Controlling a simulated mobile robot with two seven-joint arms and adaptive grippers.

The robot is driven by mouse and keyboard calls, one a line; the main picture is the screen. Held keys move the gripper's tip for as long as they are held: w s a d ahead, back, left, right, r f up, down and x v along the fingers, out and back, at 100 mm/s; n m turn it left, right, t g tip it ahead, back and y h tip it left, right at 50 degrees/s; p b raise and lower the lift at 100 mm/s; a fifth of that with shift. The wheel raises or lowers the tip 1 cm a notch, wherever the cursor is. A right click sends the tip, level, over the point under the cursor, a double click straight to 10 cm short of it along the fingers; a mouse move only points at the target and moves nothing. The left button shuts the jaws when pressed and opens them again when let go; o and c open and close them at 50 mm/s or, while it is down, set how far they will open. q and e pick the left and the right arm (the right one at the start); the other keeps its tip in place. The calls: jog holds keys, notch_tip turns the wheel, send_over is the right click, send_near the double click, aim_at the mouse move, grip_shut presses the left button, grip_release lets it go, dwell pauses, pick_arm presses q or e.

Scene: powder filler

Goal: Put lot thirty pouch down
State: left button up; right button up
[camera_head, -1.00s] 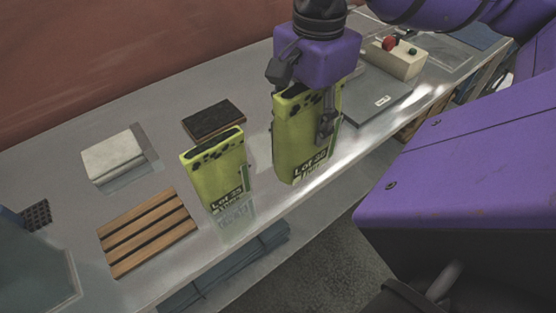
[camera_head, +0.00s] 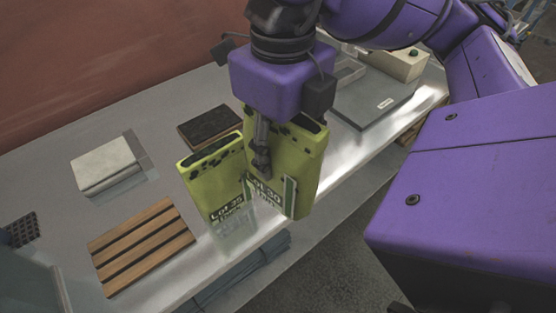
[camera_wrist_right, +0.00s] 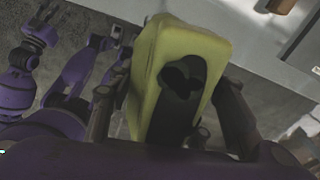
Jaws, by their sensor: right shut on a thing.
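The lot thirty pouch (camera_head: 297,165) is yellow-green, with a dark opening at its top and a label reading Lot 30. My right gripper (camera_head: 262,160) is shut on it and holds it upright, in front of and right of a second pouch. In the right wrist view the pouch (camera_wrist_right: 195,45) fills the space between the fingers. The second pouch, Lot 25 or similar (camera_head: 212,180), stands on the grey table, its right edge partly covered by the held pouch. I cannot tell whether the two pouches touch. My left gripper is not in view.
A slatted wooden rack (camera_head: 140,247) lies at the front left of the table (camera_head: 75,205). A pale box (camera_head: 103,165) and a dark flat block (camera_head: 208,126) lie behind. A flat grey scale-like plate (camera_head: 375,100) and a beige control box (camera_head: 398,62) stand at the right.

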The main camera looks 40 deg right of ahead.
jog(key=shift+d+m, duration=0.25)
jog(key=shift+m, duration=0.35)
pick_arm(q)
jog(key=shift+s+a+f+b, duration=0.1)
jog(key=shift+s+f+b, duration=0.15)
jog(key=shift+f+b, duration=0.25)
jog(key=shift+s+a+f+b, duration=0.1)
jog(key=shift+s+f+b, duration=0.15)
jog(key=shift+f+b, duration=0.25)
pick_arm(e)
jog(key=w+d+f, duration=0.7)
jog(key=w+f, duration=0.5)
jog(key=f, duration=0.1)
jog(key=shift+m, duration=0.3)
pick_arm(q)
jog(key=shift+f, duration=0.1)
pick_arm(e)
jog(key=shift+d+f, duration=0.1)
jog(key=o, duration=1.4)
